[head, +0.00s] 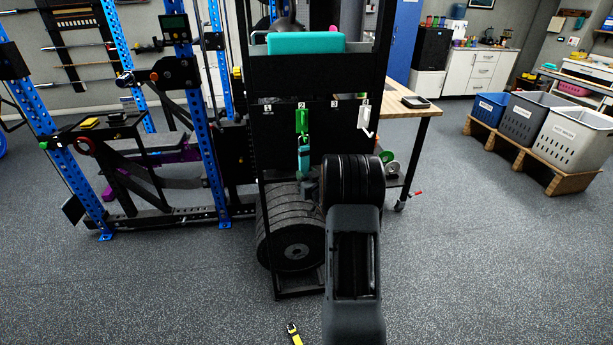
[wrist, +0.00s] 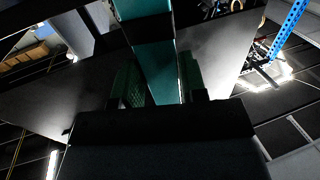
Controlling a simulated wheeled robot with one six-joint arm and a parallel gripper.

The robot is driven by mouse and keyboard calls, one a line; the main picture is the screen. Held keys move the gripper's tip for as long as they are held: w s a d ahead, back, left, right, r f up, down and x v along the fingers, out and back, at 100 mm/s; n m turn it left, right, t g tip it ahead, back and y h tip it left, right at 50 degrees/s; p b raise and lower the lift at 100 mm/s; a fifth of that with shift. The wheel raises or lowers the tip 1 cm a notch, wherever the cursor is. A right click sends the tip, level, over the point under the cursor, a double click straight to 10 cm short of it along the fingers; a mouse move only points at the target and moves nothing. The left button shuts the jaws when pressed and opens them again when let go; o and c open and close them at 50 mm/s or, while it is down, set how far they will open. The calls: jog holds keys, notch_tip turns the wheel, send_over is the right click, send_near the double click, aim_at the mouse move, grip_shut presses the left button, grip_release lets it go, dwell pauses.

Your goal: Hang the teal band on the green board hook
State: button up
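The green hook (head: 302,120) is on the black board (head: 282,132), below the label 2. The teal band (head: 304,160) hangs upright just below it, its top end at the hook's lower part. I cannot tell whether the band is looped over the hook or only in front of it. My gripper (head: 311,188) is at the band's lower end, partly hidden by my arm. In the wrist view, the teal band (wrist: 154,62) runs between the two green-padded fingers of my gripper (wrist: 160,82), which appear closed on it.
Weight plates (head: 290,235) stand on the rack beneath. A teal box (head: 305,42) sits on the shelf above. A wooden-topped table (head: 408,112) stands behind at right.

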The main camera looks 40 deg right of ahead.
jog(key=o, duration=0.4)
jog(key=shift+o, duration=0.2)
jog(key=s+a+b, duration=0.1)
jog(key=s+a, duration=0.1)
jog(key=s, duration=1.1)
jog(key=shift+s+a+b, duration=0.3)
jog(key=shift+s, duration=0.05)
jog(key=s+d+f+m+g+h, duration=0.2)
jog(key=s+d+f+g, duration=0.15)
jog(key=f+g, duration=0.4)
jog(key=s+a+g+y+p, duration=0.1)
jog(key=s+a+g, duration=0.4)
jog(key=a, duration=0.1)
jog(key=s+a+r+n+y+p, duration=0.2)
jog(key=a+r, duration=0.6)
jog(key=a, duration=0.4)
jog(key=s+a+r+n+g+y+p, duration=0.1)
jog(key=s+a+r+n+y+p, duration=0.1)
jog(key=a+r, duration=0.7)
jog(key=s+a+p, duration=0.1)
jog(key=s+a, duration=0.1)
jog(key=a, duration=0.1)
jog(key=shift+r+y, duration=0.2)
jog(key=shift+y, duration=0.1)
